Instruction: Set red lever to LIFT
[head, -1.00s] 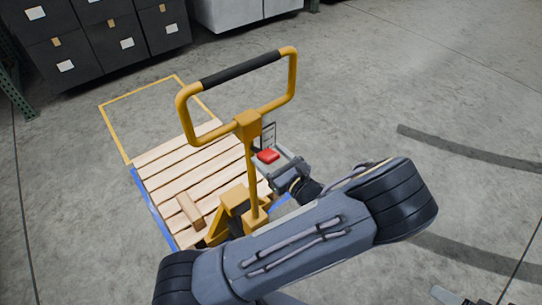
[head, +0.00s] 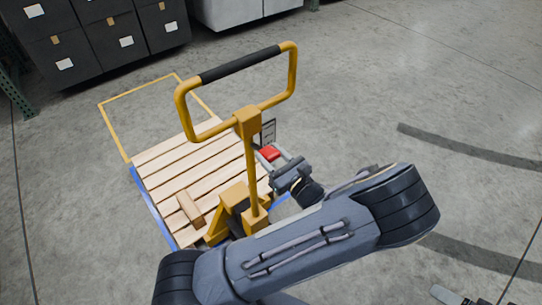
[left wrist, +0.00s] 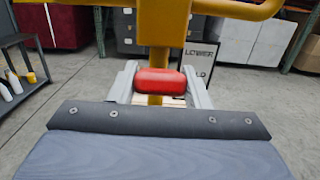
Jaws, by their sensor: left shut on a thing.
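The red lever (head: 269,153) sticks out beside the yellow post of a pallet jack (head: 250,165). My left gripper (head: 274,160) reaches it from the lower right, shut on it. In the left wrist view the lever's red grip (left wrist: 158,80) lies between the two grey fingers, in front of the yellow post. A sign (left wrist: 200,62) behind it shows "LOWER" and part of another word; the fingers and lever hide the rest. It appears edge-on and unreadable in the head view (head: 268,131).
The jack's looped handle (head: 240,68) rises above the lever. A wooden pallet (head: 180,165) with a small wood block (head: 190,210) lies left of it. Dark boxes (head: 95,40) stand at the back left. The floor to the right is clear.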

